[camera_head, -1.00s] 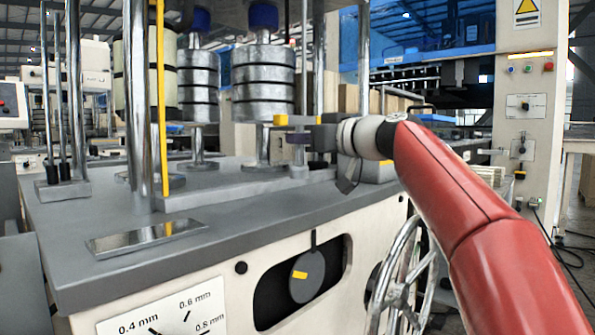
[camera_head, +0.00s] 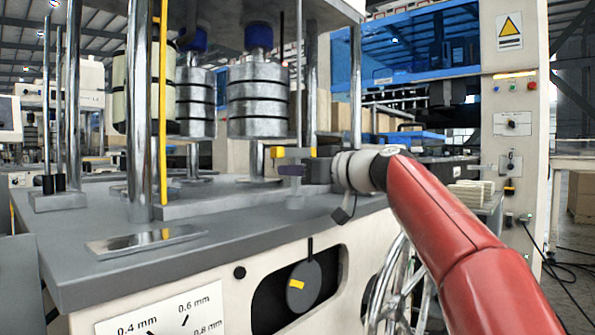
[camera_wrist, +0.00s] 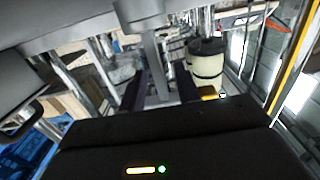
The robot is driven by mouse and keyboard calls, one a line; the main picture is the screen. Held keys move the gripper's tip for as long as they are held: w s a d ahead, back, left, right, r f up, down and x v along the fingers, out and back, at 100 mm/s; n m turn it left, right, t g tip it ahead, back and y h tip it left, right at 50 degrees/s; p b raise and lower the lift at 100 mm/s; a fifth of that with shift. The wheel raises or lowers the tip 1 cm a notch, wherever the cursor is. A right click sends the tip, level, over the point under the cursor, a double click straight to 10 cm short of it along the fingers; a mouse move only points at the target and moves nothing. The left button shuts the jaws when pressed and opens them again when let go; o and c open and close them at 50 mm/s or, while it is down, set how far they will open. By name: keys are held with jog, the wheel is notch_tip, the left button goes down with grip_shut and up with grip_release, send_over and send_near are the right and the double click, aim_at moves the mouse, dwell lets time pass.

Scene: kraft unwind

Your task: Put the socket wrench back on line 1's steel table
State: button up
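My gripper (camera_head: 291,168) is at the end of the red arm, above the right part of the grey machine bed (camera_head: 100,240). In the wrist view, the two dark fingers of my gripper (camera_wrist: 160,92) stand apart, with a grey bar (camera_wrist: 153,62) between them. I cannot tell whether this bar is a held tool or a machine part behind the fingers. I cannot clearly make out a socket wrench. A pale-topped table (camera_head: 578,164) stands at the far right edge; I cannot tell whether it is line 1's steel table.
Weighted metal cylinders (camera_head: 258,105) and upright posts stand behind and left of my gripper. A spoked handwheel (camera_head: 402,285) is on the machine's front, below my arm. A control post (camera_head: 515,130) rises at the right, with cables (camera_head: 575,262) on the floor.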

jog(key=shift+r, duration=0.1)
jog(key=b+v, duration=0.3)
jog(key=v, duration=0.9)
jog(key=s+f+m+h, duration=0.1)
jog(key=f, duration=0.1)
jog(key=a+f+m+h, duration=0.1)
jog(key=f, duration=0.2)
jog(key=s+f+h, duration=0.1)
jog(key=f, duration=0.2)
jog(key=shift+s+a+f+m+g, duration=0.1)
jog(key=shift+s+a+m+g, duration=0.15)
jog(key=shift+s+m+g, duration=0.15)
jog(key=s+d+f+m+g+h, duration=0.2)
jog(key=s+d+f+h, duration=0.15)
jog(key=s+f, duration=0.65)
jog(key=s+d+f+m+g+h, duration=0.1)
jog(key=s+d+f+m+h, duration=0.45)
jog(key=f, duration=0.95)
jog(key=s+d+f+g+h, duration=0.1)
jog(key=s+f+g+h, duration=0.1)
jog(key=s+f, duration=0.9)
notch_tip(320, 180, up, 9)
jog(key=w+p, duration=0.1)
jog(key=p, duration=0.9)
jog(key=shift+w, duration=0.25)
jog(key=shift+d, duration=0.15)
